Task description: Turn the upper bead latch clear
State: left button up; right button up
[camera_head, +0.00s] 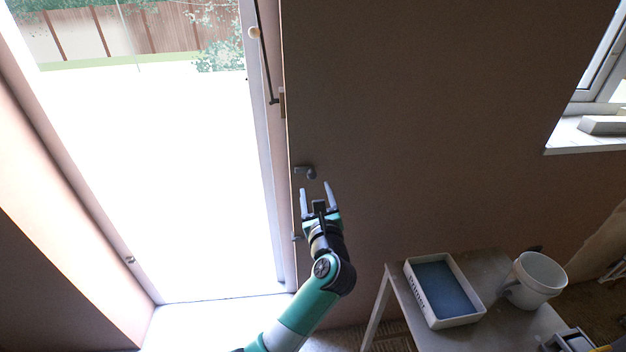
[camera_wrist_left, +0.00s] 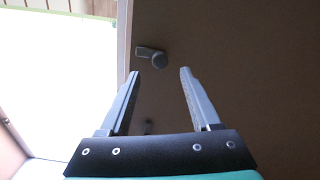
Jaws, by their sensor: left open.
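The upper bead latch (camera_head: 306,172) is a small grey turn-piece with a round end, on the brown wall just right of the door opening's edge. It also shows in the left wrist view (camera_wrist_left: 153,56), its arm pointing left toward the edge and its round end at the right. My left gripper (camera_head: 315,188) is open and empty just below it. In the left wrist view the latch lies beyond the fingertips (camera_wrist_left: 159,73), and I see no contact. A second small latch (camera_head: 297,238) sits lower on the same edge. A dark part at the bottom right may be my right gripper (camera_head: 570,341), mostly cut off.
A small table (camera_head: 484,262) at the lower right holds a white tray (camera_head: 414,286) with a blue inside and a white mug (camera_head: 540,272). A dark rod (camera_head: 264,62) runs along the door frame above. The wall around the latch is clear.

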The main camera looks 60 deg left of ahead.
aim_at(312, 177)
pick_arm(q)
jog(key=x, duration=0.7)
jog(key=shift+d, duration=0.1)
grip_shut()
